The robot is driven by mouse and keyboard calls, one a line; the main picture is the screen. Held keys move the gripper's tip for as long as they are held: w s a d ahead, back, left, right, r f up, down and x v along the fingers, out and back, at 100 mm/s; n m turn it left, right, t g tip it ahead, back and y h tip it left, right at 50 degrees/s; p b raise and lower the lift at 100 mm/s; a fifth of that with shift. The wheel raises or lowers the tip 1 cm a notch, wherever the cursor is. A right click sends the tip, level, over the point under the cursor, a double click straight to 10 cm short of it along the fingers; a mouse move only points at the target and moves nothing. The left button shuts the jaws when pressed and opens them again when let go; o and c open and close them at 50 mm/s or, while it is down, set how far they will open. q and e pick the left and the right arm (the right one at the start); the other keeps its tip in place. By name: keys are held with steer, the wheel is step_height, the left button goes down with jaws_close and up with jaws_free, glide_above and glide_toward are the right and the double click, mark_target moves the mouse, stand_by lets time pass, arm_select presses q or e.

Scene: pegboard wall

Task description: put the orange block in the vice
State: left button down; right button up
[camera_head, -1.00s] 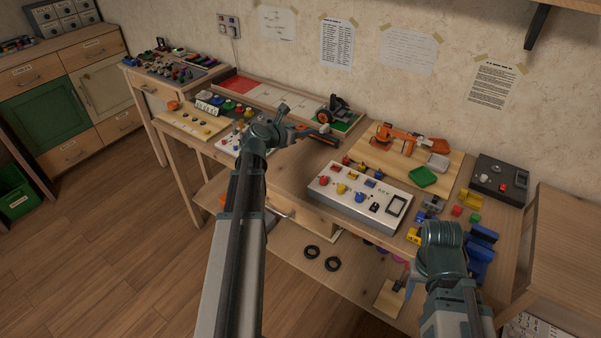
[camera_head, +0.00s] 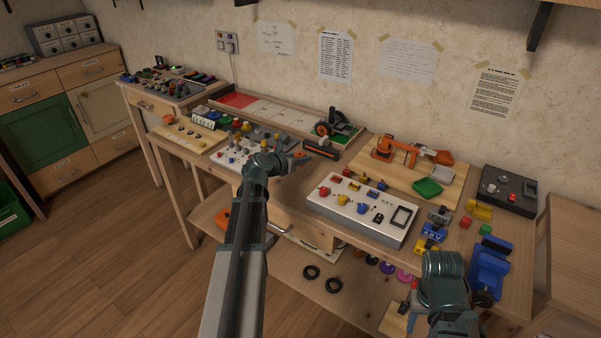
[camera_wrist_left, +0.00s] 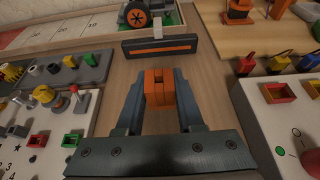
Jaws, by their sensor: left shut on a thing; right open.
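The orange block (camera_wrist_left: 158,88) is between the fingers of my left gripper (camera_wrist_left: 160,98), which is shut on it, above the wooden bench. In the head view my left gripper (camera_head: 312,153) is over the middle of the bench, left of the white control box. The blue vice (camera_head: 490,268) stands at the bench's right end, well away from the block. My right gripper (camera_head: 413,298) is open beside the vice's left side, mostly hidden by its own wrist.
The white control box (camera_head: 361,208) stands between the left gripper and the vice. A grey panel with knobs (camera_head: 243,150) is left of the left gripper. Small coloured blocks (camera_head: 465,222) lie near the vice. A dark box (camera_head: 508,190) stands behind it.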

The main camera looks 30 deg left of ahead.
mark_target(300, 173)
arm_select(q)
steer(key=shift+f+b, duration=1.85)
steer(key=shift+f, duration=0.2)
steer(key=c, duration=0.5)
jaws_free()
steer(key=shift+r, duration=0.1)
steer(key=shift+c, duration=0.2)
steer(key=shift+r, duration=0.1)
steer(key=shift+s+r, duration=0.2)
steer(key=shift+s, duration=0.05)
steer(key=p+v, duration=0.4)
steer(key=v, duration=0.7)
steer(key=shift+s+p, duration=0.25)
steer(key=shift+p, duration=0.05)
